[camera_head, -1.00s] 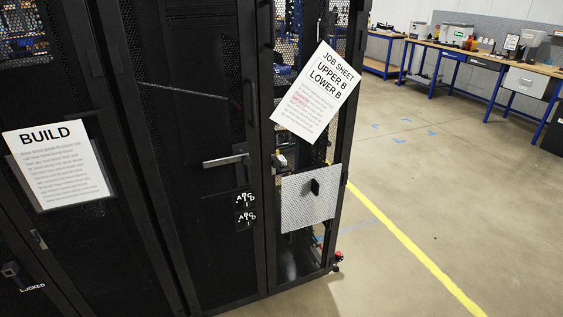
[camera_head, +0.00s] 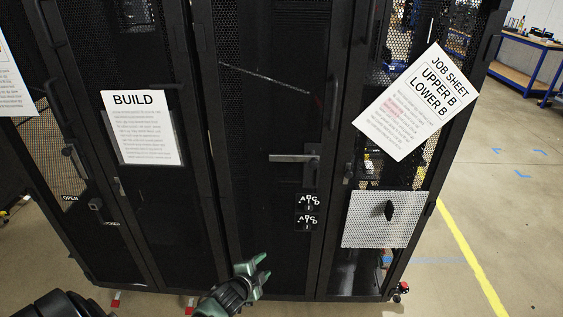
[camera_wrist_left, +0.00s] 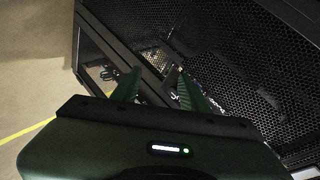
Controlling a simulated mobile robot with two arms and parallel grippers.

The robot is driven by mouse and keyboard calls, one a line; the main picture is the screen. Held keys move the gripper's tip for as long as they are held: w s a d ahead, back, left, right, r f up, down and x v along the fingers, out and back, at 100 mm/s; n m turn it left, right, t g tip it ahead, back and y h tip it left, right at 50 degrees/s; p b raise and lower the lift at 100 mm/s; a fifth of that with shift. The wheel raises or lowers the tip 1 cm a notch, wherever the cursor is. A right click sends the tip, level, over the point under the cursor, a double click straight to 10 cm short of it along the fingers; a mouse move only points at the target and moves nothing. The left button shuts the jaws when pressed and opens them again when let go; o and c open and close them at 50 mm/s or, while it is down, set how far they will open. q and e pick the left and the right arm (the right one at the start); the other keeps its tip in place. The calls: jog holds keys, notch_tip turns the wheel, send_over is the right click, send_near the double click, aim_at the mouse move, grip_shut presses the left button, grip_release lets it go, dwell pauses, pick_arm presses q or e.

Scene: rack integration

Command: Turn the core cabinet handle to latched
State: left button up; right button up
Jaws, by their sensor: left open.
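The cabinet handle (camera_head: 293,158) is a grey lever on the black mesh door in the middle of the head view. It sticks out level to the left from its dark mount. Two dials marked A to D (camera_head: 307,211) sit below it. My left gripper (camera_head: 256,268) is at the bottom of the head view, low in front of this door, below and left of the handle, apart from it. Its green fingers are open and empty. They also show in the left wrist view (camera_wrist_left: 158,88), where I cannot make out the handle. My right gripper is not in view.
The BUILD sheet (camera_head: 141,128) hangs on the door to the left. A tilted JOB SHEET (camera_head: 405,103) and a perforated panel with a black knob (camera_head: 386,222) are on the right. Open floor (camera_head: 505,180) with a yellow line lies right of the cabinets.

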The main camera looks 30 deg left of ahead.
pick_arm(q)
jog(key=w+a+r+m+t, duration=0.1)
jog(key=w+r+m+t, duration=0.15)
jog(key=r, duration=0.65)
jog(key=w+a+r+m+t, duration=0.1)
jog(key=w+r, duration=0.3)
jog(key=r, duration=0.5)
jog(key=m+t, duration=0.2)
jog(key=t, duration=0.1)
send_near(285, 159)
jog(key=shift+y, duration=0.3)
jog(key=w, duration=0.2)
jog(key=w+p, duration=0.1)
jog(key=w, duration=0.1)
jog(key=w+a, duration=0.1)
jog(key=w, duration=0.2)
jog(key=shift+r+p, duration=0.2)
jog(key=shift+p, duration=0.1)
jog(key=shift+w+f, duration=0.1)
jog(key=shift+w, duration=0.5)
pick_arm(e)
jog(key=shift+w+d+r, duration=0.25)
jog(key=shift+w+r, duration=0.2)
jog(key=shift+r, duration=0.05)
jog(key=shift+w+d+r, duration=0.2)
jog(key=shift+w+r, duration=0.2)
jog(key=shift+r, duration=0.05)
